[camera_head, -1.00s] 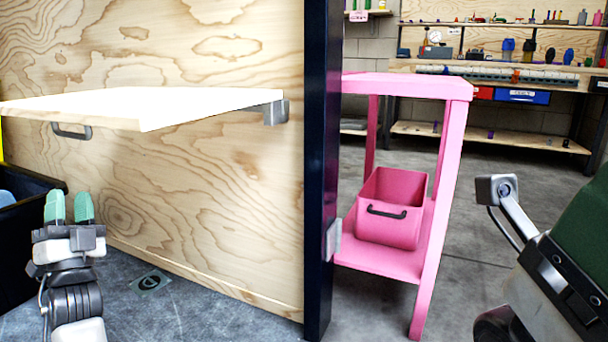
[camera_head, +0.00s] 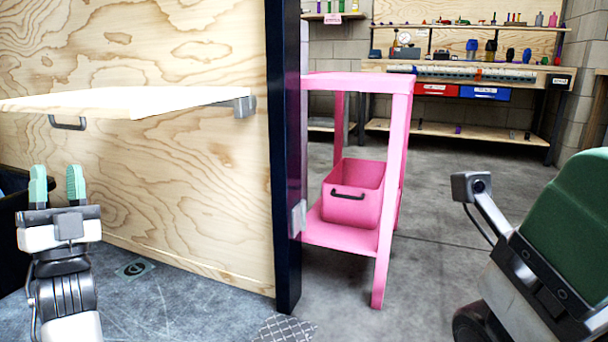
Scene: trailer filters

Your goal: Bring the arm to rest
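My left gripper (camera_head: 57,186) is at the lower left of the head view, pointing up. Its two green fingertips stand apart with nothing between them, so it is open and empty. It is below the wooden fold-out shelf (camera_head: 130,102) and in front of the plywood wall.
A dark post (camera_head: 284,160) ends the plywood wall (camera_head: 190,190). Beyond it stands a pink table (camera_head: 356,82) with a pink bin (camera_head: 352,193) on its lower shelf. A dark container (camera_head: 12,225) is at the left edge. Open floor (camera_head: 440,200) lies between.

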